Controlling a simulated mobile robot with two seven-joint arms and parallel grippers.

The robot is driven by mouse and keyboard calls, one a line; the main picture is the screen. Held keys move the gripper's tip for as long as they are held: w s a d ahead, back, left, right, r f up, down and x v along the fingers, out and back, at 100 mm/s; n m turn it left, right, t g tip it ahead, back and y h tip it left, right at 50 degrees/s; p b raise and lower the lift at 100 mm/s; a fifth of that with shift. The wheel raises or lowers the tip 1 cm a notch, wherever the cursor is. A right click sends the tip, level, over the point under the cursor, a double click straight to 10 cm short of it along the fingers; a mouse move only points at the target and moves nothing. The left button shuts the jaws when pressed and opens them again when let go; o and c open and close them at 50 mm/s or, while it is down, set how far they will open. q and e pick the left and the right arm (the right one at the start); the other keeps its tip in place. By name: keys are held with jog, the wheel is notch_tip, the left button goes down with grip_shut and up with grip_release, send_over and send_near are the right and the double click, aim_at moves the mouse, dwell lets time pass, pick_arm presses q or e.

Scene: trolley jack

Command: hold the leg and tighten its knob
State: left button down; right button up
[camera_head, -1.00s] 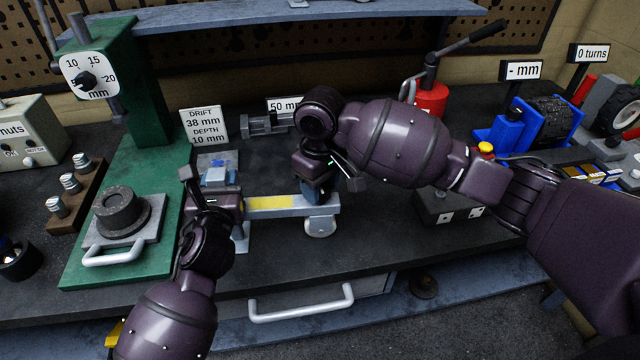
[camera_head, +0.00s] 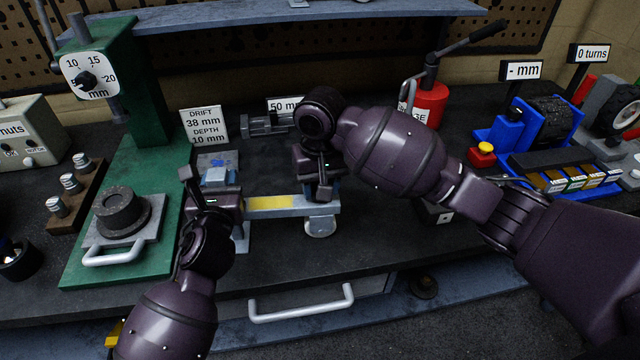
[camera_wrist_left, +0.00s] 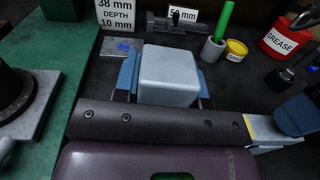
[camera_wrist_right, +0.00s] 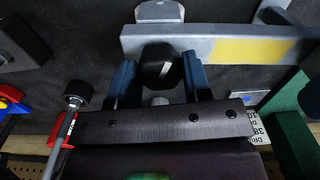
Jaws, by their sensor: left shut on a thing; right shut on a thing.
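The leg (camera_head: 285,211) is a grey bar with a yellow band, lying level above the dark bench top. A pale grey block (camera_wrist_left: 170,75) is at its left end. My left gripper (camera_head: 217,178) is shut on this block, with one blue finger on each side in the left wrist view. The knob (camera_wrist_right: 158,66) is black with a white mark and sits at the leg's other end. My right gripper (camera_wrist_right: 160,80) is shut around the knob. In the head view my right gripper (camera_head: 320,190) hides the knob.
A green press (camera_head: 150,175) stands at the left. A drift and depth sign (camera_head: 204,125) and a small grey vise (camera_head: 265,124) are behind the leg. A red grease can (camera_head: 430,103) and a blue fixture (camera_head: 530,130) stand to the right. Bench in front of the leg is clear.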

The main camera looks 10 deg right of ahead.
dwell(0.3)
jog(key=o, duration=0.9)
notch_tip(320, 180, up, 12)
jog(key=shift+r, duration=0.1)
pick_arm(q)
jog(key=c, duration=0.6)
grip_release()
jog(key=shift+s, duration=0.1)
